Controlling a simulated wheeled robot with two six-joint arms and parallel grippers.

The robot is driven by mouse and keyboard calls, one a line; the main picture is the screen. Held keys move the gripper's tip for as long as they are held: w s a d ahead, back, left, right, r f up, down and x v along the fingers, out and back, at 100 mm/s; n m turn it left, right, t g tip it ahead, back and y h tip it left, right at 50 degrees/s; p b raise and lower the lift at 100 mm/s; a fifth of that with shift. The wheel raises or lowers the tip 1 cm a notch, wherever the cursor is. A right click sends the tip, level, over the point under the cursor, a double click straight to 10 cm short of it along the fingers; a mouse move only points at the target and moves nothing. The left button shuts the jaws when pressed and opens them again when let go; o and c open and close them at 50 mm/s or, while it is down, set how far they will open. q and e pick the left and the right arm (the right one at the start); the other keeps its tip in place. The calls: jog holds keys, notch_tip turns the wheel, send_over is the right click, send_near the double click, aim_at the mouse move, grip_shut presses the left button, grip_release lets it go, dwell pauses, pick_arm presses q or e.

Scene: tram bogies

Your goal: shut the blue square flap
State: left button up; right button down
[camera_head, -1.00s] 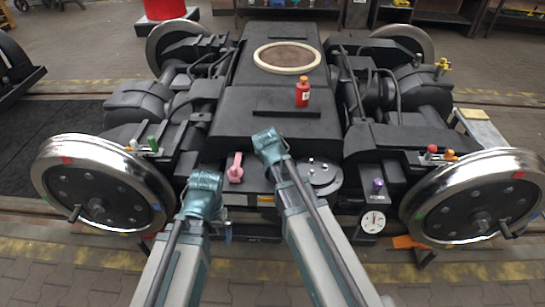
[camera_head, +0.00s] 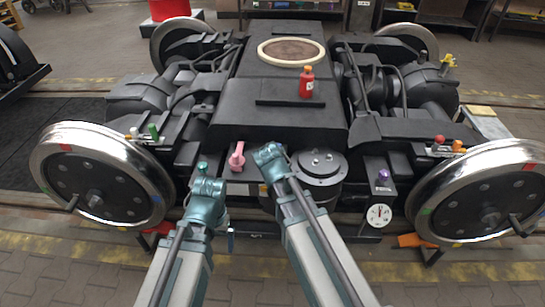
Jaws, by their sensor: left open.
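No whole blue square flap shows. A small blue piece (camera_head: 231,240) shows just right of my left wrist, low at the front of the bogie. I cannot tell whether it is the flap's edge, and my left arm hides what lies behind it. My left gripper (camera_head: 222,222) is open at the bogie's front, close to the blue piece; its fingertips are mostly hidden by my own wrist. My right arm reaches up to the front edge of the black top cover, and its gripper is hidden behind the wrist.
The black bogie (camera_head: 275,115) fills the middle, with large steel wheels at its sides. Near my wrists are a pink handle (camera_head: 237,157), a green knob (camera_head: 203,167) and a round metal cover (camera_head: 319,167). A gauge (camera_head: 379,215) is front right.

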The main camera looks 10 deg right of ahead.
pick_arm(q)
jog(key=shift+s+f, duration=0.1)
jog(key=shift+f, duration=0.2)
pick_arm(e)
jog(key=shift+s+a+f, duration=0.1)
jog(key=shift+s+f, duration=0.3)
pick_arm(q)
jog(key=shift+s+f+b, duration=0.1)
jog(key=shift+b, duration=0.2)
pick_arm(e)
jog(key=shift+w, duration=0.15)
pick_arm(q)
jog(key=shift+s+a, duration=0.1)
jog(key=shift+s, duration=0.1)
pick_arm(e)
jog(key=shift+w, duration=0.5)
jog(key=shift+w+r, duration=0.1)
